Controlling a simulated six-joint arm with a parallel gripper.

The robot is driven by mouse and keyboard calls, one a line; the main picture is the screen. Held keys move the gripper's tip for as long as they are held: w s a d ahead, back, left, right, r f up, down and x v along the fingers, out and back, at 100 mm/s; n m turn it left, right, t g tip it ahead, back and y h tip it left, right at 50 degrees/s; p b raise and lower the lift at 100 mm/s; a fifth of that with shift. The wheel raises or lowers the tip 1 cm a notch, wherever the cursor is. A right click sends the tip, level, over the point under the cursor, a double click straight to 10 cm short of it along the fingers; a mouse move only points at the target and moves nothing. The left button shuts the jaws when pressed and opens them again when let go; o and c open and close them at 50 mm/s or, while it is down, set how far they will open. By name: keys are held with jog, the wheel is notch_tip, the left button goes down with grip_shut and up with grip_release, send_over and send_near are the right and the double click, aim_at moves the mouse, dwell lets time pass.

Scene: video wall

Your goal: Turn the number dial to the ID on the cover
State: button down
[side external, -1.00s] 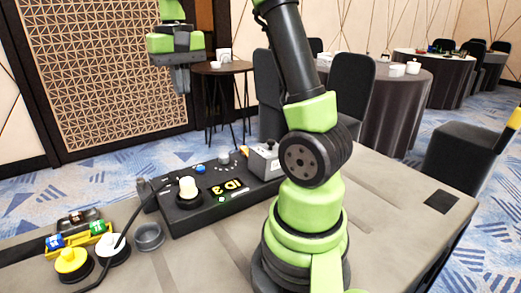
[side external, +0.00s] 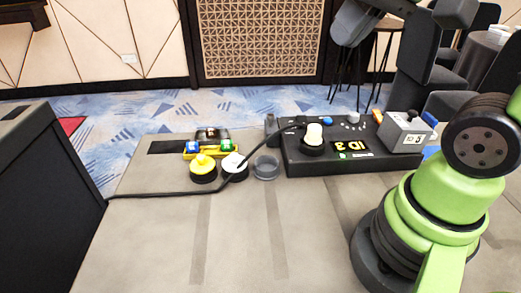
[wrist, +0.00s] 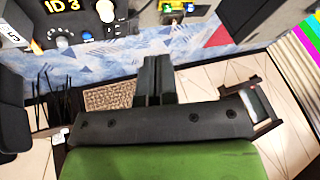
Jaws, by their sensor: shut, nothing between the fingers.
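The black console (side external: 300,162) stands on the table, with a lit yellow "ID 3" display (side external: 350,146). Behind the display is a grey knob (side external: 353,118), which looks like the number dial, with small marks around it; it also shows in the wrist view (wrist: 62,42). A grey box (side external: 400,135), perhaps the cover, sits at the console's right end. Its small label (side external: 414,138) seems to read "ID 5". My gripper (wrist: 158,62) is shut and empty in the wrist view, well apart from the console. In the side view its fingertips cannot be made out.
A blue button (side external: 327,120) and a pale knob (side external: 314,133) are on the console. A black cable runs left across the table. The front table area is clear.

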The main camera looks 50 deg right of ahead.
jog(key=c, duration=1.7)
grip_release()
jog(key=shift+n+t+y, duration=0.5)
jog(key=shift+t+y, duration=0.1)
jog(key=shift+t, duration=0.3)
jog(key=s+a, duration=0.1)
jog(key=s, duration=0.1)
jog(key=s+a+f, duration=0.1)
jog(key=shift+s+a+f, duration=0.2)
jog(key=shift+s+a, duration=0.15)
jog(key=shift+a, duration=0.05)
jog(key=o, duration=0.7)
jog(key=shift+s+a+f, duration=0.1)
jog(key=shift+o, duration=1.1)
jog(key=shift+w, duration=0.25)
jog(key=w+d+g+h, duration=0.2)
jog(key=w+d, duration=0.6)
jog(key=g, duration=0.5)
send_near(355, 114)
notch_tip(355, 114, down, 10)
jog(key=shift+w+r, duration=0.15)
jog(key=shift+w, duration=0.05)
